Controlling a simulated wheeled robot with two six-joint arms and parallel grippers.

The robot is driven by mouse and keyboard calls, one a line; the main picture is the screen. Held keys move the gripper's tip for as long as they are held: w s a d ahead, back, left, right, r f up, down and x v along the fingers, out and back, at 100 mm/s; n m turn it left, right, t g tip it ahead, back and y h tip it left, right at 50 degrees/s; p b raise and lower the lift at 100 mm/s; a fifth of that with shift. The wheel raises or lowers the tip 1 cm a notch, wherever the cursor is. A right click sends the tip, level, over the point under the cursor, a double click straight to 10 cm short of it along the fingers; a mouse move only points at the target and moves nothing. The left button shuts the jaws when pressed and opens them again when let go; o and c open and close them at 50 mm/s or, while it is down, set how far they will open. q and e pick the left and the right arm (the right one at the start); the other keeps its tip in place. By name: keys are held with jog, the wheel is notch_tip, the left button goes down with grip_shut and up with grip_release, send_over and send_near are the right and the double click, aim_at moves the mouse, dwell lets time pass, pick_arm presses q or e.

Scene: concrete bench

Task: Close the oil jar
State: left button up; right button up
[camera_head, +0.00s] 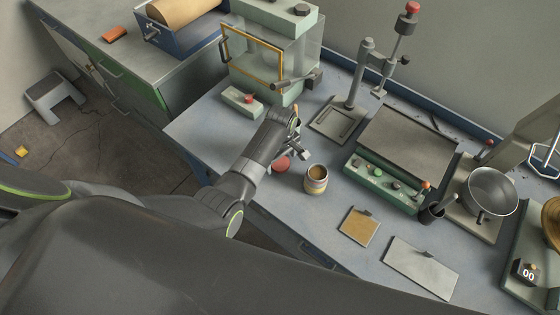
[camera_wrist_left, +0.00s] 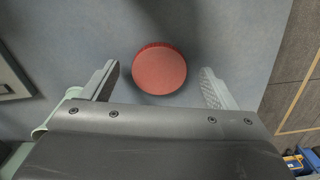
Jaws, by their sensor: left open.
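The oil jar (camera_head: 316,180) stands upright and uncapped on the bench, with brown contents showing at its open mouth. Its red lid (camera_head: 281,164) lies flat on the bench to the left of the jar, partly hidden by my gripper. My left gripper (camera_head: 297,153) is open and empty above the lid. In the left wrist view the round red lid (camera_wrist_left: 160,69) lies ahead of and between the two spread fingers (camera_wrist_left: 160,88), touching neither. The jar is not in the left wrist view. My right gripper is not in view.
A green box with knobs (camera_head: 388,187) stands right of the jar. A yellow square plate (camera_head: 358,226) and a pale plate (camera_head: 421,268) lie in front of it. A glass-walled device (camera_head: 303,57) stands behind my gripper. The bench's front edge is near the lid.

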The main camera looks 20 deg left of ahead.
aim_at(281, 163)
pick_arm(q)
jog(key=shift+f, duration=0.35)
jog(key=shift+c, duration=0.3)
jog(key=c, duration=1)
jog(key=shift+r, duration=0.1)
notch_tip(281, 163, up, 10)
jog(key=shift+f+b, duration=0.1)
jog(key=shift+b, duration=0.3)
